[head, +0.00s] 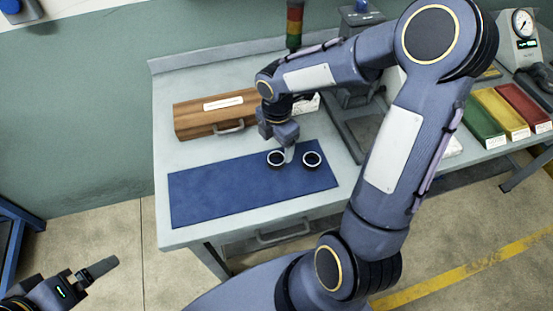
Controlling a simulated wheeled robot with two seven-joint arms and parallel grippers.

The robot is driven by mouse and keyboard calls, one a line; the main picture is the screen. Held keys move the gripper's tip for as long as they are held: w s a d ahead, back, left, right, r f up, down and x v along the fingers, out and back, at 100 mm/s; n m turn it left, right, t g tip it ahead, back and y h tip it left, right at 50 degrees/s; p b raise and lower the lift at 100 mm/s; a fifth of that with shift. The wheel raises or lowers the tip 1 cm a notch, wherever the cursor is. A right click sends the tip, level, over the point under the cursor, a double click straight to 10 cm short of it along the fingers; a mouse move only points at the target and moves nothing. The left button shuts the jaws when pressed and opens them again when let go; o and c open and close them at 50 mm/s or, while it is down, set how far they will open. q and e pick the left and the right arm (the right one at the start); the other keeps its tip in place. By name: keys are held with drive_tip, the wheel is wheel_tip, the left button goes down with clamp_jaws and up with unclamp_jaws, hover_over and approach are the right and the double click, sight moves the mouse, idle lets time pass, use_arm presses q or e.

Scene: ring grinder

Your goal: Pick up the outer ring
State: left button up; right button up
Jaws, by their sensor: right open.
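Two dark rings with pale rims lie on the blue mat (225,190), the left ring (276,159) and the right ring (312,159). Which one is the outer ring I cannot tell at this size. My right gripper (288,152) points down over the mat. It is open, with its fingertips close beside the left ring and partly in front of it. Whether they touch it is unclear. The right ring stands clear of the gripper. My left gripper (98,270) is at the lower left, away from the table; its jaw opening is not clear.
A brown wooden case (215,114) lies behind the mat. A grey machine (362,105) stands right of the rings, partly behind my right arm. Green (478,118), yellow (502,113) and red (524,106) bins sit at the right. The mat's left part is bare.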

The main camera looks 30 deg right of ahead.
sight(276, 163)
wheel_tip(276, 163, down, 6)
drive_tip(key=shift+a+r+p, duration=0.1)
drive_tip(key=shift+p, duration=0.25)
drive_tip(key=c, duration=1.1)
